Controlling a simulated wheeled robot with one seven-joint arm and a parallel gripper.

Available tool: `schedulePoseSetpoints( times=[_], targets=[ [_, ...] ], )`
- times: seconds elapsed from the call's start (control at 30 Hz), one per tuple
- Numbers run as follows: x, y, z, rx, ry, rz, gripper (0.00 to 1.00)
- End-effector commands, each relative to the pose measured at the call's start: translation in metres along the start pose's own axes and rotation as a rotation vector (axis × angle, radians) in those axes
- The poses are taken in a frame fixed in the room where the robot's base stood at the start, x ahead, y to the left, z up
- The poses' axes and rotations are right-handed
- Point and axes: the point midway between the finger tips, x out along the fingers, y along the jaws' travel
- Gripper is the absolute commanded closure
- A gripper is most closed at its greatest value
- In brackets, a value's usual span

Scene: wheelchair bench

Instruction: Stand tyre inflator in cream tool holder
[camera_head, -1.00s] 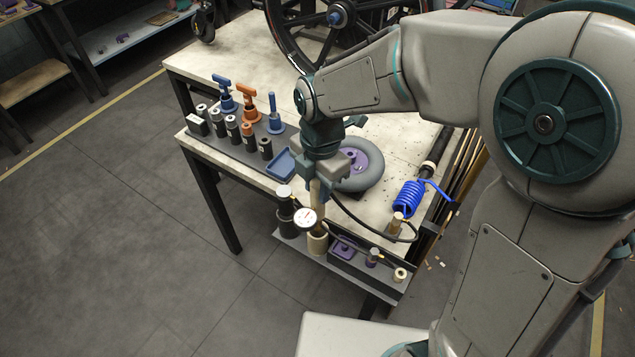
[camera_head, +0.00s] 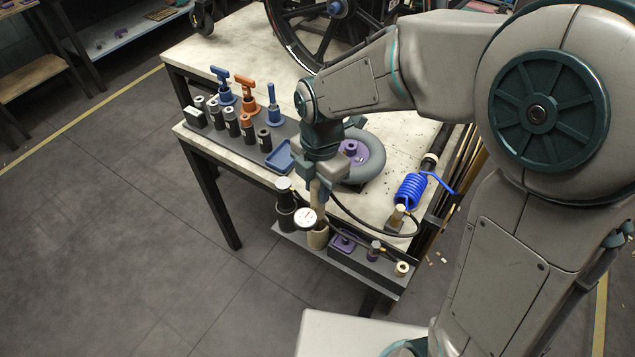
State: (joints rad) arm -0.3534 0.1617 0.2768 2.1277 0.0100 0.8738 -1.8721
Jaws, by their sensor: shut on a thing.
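My gripper (camera_head: 317,180) points down over the shelf at the table's front and is shut on the tyre inflator (camera_head: 316,196). The inflator has a tan upright body, a round white gauge (camera_head: 305,219) and a black hose curving off to the right. It looks about upright. The cream tool holder (camera_head: 318,239) is a short round cup on the shelf, directly below the inflator. The gauge overlaps the holder's upper left edge in the picture. The inflator's lower end is hidden, so I cannot tell whether it is inside the cup.
A dark holder with a white-topped item (camera_head: 285,200) stands close at left. A purple tray (camera_head: 343,243) and small posts are at right on the shelf (camera_head: 360,268). A grey tyre (camera_head: 374,168), blue coiled hose (camera_head: 410,190) and blue tray (camera_head: 281,156) lie on the table (camera_head: 240,170).

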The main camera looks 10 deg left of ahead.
Motion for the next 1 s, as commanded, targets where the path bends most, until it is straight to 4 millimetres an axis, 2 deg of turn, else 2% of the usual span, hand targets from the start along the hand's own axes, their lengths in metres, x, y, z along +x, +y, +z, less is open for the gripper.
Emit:
schedulePoseSetpoints(
  times=[1.0],
  targets=[
    [0.052, 0.0, 0.003, 0.001, 0.0, -0.001, 1.0]
  ],
)
